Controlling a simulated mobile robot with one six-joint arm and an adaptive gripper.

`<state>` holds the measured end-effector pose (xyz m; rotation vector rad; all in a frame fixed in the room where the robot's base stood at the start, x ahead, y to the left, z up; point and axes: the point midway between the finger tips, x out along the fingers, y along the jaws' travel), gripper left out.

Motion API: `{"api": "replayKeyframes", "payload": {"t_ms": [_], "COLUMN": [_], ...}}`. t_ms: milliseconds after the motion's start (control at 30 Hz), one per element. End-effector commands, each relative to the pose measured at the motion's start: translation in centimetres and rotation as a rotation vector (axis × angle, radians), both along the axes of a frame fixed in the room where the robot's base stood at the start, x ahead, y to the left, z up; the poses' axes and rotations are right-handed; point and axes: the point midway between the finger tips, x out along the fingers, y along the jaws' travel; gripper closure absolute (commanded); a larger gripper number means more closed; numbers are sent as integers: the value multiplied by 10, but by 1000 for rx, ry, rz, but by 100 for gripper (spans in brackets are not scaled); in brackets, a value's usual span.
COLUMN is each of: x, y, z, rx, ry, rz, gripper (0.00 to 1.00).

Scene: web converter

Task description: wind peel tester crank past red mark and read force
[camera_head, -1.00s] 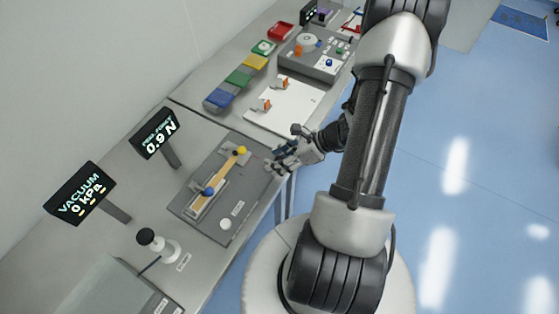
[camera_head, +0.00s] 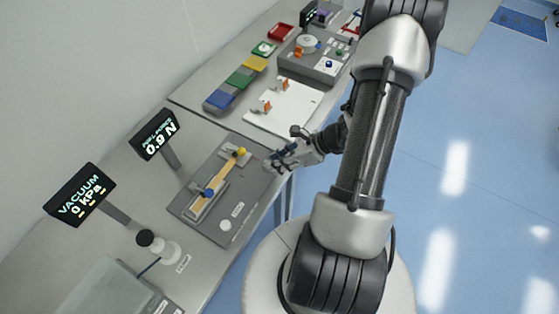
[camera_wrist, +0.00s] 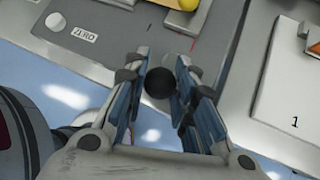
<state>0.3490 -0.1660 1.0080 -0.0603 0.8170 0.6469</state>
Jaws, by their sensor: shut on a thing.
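The peel tester (camera_head: 190,219) is a grey box on the bench with a tan strip, a blue knob (camera_head: 207,192) and a yellow knob (camera_head: 241,152). My gripper (camera_head: 271,164) is at the tester's right edge. In the wrist view my gripper (camera_wrist: 162,72) is shut on a dark round crank knob (camera_wrist: 159,84), which sits between the fingers. The crank arm is hidden.
A white round button (camera_head: 225,225) lies by the ZERO label (camera_wrist: 85,34). The vacuum display (camera_head: 80,194) reads 0 kPa. A white board (camera_head: 290,112) with orange clips lies beyond the tester. Blue floor is open to the right.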

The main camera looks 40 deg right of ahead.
Motion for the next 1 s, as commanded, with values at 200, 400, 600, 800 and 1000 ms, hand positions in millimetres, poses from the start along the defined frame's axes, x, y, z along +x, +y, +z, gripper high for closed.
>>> {"api": "replayKeyframes", "payload": {"t_ms": [200, 400, 600, 800, 1000], "x": [-1, -2, -2, -2, -2], "y": [3, 6, 6, 6, 6], "z": [-3, -2, 0, 0, 0], "rx": [1, 0, 2, 2, 2], "ry": [0, -1, 1, 1, 0], "rz": [-57, -137, -149, -148, -147], "gripper": [100, 100, 100, 71, 58]}}
